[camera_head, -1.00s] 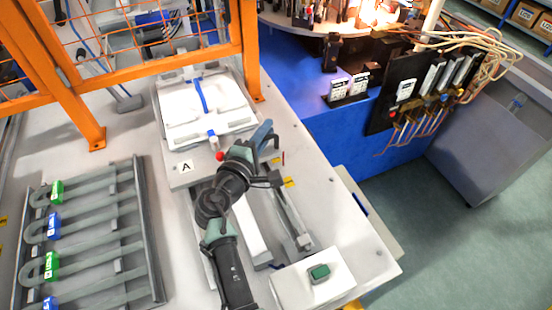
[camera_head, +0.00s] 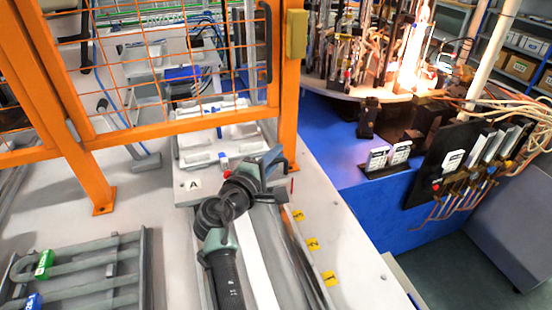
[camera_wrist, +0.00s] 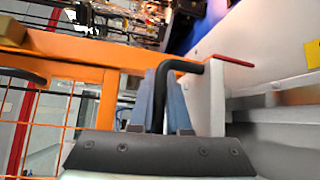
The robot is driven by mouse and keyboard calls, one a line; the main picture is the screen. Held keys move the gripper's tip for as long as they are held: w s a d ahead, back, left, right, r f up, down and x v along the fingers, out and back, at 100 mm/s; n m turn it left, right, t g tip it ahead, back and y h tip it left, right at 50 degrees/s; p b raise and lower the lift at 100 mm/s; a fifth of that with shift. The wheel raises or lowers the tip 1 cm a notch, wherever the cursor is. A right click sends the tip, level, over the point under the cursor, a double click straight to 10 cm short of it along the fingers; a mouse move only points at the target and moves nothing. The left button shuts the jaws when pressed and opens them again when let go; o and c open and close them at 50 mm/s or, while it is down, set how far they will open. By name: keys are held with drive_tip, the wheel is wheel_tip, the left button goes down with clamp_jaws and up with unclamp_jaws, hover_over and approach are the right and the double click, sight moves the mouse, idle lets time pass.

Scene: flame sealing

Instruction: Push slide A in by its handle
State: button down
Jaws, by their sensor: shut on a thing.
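Slide A (camera_head: 196,158) is a white tray with a white fixture on top. A label "A" (camera_head: 194,184) is on its near plate. Its back part reaches under the orange guard's lower bar. My gripper (camera_head: 268,161) is at the slide's near right corner. In the wrist view, the blue-grey fingers (camera_wrist: 161,88) are shut around the upright part of a black bent handle (camera_wrist: 183,65). The handle's top bar runs right to a light upright plate. In the head view my gripper hides the handle.
The orange mesh guard (camera_head: 180,128) stands across the bench, with a post (camera_head: 287,95) just beyond my gripper. A rack of grey tubes (camera_head: 85,275) lies at left. A lit burner (camera_head: 413,60) stands on the blue machine at right. Yellow labels (camera_head: 312,243) mark the bench's right side.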

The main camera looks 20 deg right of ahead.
idle(0.3)
drive_tip(key=c, duration=0.9)
unclamp_jaws()
drive_tip(key=shift+s+a, duration=0.1)
drive_tip(key=v, duration=1.2)
drive_tip(key=shift+s+a+r+b, duration=0.15)
drive_tip(key=shift+s+a+b, duration=0.1)
drive_tip(key=shift+s+b, duration=0.1)
